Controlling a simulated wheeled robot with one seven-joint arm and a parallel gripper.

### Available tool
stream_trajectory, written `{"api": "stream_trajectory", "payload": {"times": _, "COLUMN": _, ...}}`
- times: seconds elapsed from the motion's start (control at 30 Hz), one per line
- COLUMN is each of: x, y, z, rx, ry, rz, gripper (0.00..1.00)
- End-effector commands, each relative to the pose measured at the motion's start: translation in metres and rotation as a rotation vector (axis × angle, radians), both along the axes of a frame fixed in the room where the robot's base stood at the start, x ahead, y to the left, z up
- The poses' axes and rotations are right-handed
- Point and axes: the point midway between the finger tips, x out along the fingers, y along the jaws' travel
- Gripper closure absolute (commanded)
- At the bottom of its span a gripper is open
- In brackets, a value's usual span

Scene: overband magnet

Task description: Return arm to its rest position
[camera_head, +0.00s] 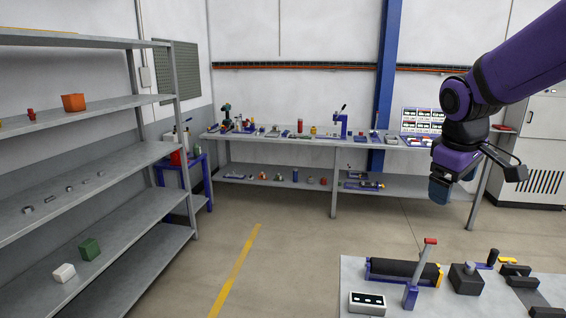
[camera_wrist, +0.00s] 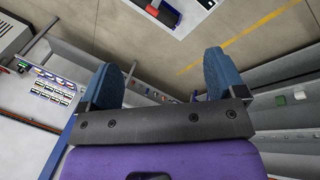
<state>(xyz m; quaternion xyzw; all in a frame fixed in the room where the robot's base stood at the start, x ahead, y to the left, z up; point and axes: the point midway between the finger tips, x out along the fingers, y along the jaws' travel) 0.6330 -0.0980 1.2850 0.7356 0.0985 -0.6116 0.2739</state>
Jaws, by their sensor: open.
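My purple arm comes in from the upper right in the head view. My gripper (camera_head: 440,188) hangs at its end, pointing down, in the air above the floor between the near table and the back bench. In the wrist view, the two blue fingers of my gripper (camera_wrist: 160,80) stand wide apart with nothing between them. The gripper touches nothing that I can see.
A near table (camera_head: 352,275) at the lower right holds a black roller (camera_head: 400,270), a red-tipped lever (camera_head: 418,275) and dark blocks. Grey shelving (camera_head: 100,154) stands at left. A long bench (camera_head: 260,139) lines the back wall. The floor (camera_head: 290,245) between is clear.

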Motion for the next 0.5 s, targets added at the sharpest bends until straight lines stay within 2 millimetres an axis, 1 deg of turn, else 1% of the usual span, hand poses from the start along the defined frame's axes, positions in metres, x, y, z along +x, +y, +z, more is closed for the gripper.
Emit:
{"api": "stream_trajectory", "payload": {"times": 0.03, "x": -0.016, "y": 0.003, "z": 0.009, "rx": 0.013, "ry": -0.027, "rz": -0.03, "gripper": 0.11}}
{"api": "stream_trajectory", "payload": {"times": 0.2, "x": -0.066, "y": 0.011, "z": 0.027, "rx": 0.078, "ry": -0.099, "rz": -0.15, "gripper": 0.11}}
{"api": "stream_trajectory", "payload": {"times": 0.33, "x": -0.104, "y": 0.017, "z": 0.035, "rx": 0.14, "ry": -0.153, "rz": -0.236, "gripper": 0.11}}
{"api": "stream_trajectory", "payload": {"times": 0.5, "x": -0.151, "y": 0.023, "z": 0.038, "rx": 0.235, "ry": -0.212, "rz": -0.343, "gripper": 0.11}}
